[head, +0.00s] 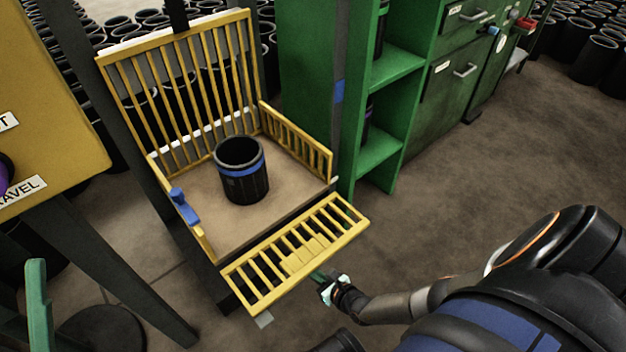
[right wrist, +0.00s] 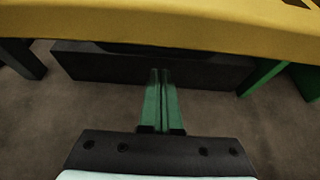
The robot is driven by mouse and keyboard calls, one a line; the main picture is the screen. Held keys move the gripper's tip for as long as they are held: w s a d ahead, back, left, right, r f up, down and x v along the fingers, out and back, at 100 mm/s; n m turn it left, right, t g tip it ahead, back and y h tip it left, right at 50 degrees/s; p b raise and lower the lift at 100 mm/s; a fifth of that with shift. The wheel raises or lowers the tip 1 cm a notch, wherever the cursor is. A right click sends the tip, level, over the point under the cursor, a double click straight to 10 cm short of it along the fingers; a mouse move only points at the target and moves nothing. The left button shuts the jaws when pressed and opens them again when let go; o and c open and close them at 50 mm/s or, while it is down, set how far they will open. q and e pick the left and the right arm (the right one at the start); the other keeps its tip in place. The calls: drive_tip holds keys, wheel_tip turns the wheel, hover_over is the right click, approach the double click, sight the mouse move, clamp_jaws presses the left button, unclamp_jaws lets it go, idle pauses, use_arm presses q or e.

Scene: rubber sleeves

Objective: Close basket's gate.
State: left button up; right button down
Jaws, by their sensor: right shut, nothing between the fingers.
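The basket has yellow railings and a brown floor (head: 205,225). Its yellow slatted gate (head: 346,232) is folded down and outward at the front, sloping away from the floor. A black sleeve with a blue band (head: 241,172) stands upright on the floor. A blue latch-like piece (head: 184,207) sits on the left side rail. Contact cannot be told. My left gripper is not identifiable.
A green shelf unit (head: 400,68) stands close to the basket's right side. A yellow panel (head: 50,100) on dark legs is at the left. A green upright piece (head: 38,310) shows at the lower left. Floor (head: 440,190) is clear to the right of the gate.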

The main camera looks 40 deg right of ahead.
drive_tip(key=shift+s+r, duration=0.15)
drive_tip(key=shift+r, duration=0.55)
drive_tip(key=shift+s+r, duration=0.1)
drive_tip(key=shift+r, duration=0.55)
drive_tip(key=shift+d, duration=0.1)
